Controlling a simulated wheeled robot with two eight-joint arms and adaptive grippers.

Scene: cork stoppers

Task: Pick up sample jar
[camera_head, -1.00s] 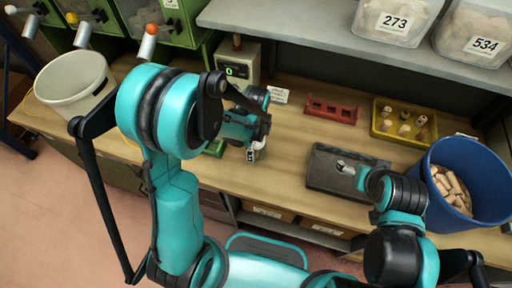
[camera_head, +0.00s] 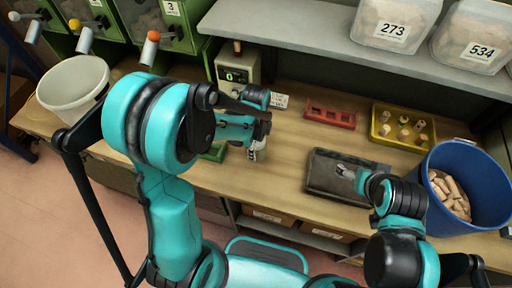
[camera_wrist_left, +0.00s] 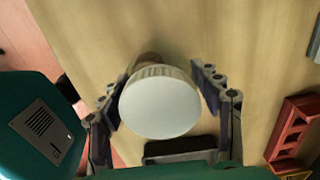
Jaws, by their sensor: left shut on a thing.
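The sample jar has a round white lid (camera_wrist_left: 160,104) that fills the middle of the left wrist view; its body below is mostly hidden. My left gripper (camera_wrist_left: 162,92) has one finger on each side of the jar and is shut on it. In the head view my left gripper (camera_head: 258,143) is over the middle of the bench, and a small pale part of the jar (camera_head: 259,154) shows beneath it. My right gripper (camera_head: 346,171) is over a dark tray (camera_head: 322,184); its fingers are too small to judge.
A red rack (camera_head: 330,114) and a yellow tray (camera_head: 378,134) with several stoppers stand at the back. A blue bin (camera_head: 482,168) of corks is at right, a white bucket (camera_head: 72,88) at left. A device with a green display (camera_head: 236,76) stands behind my left gripper. A shelf (camera_head: 290,28) overhangs the bench.

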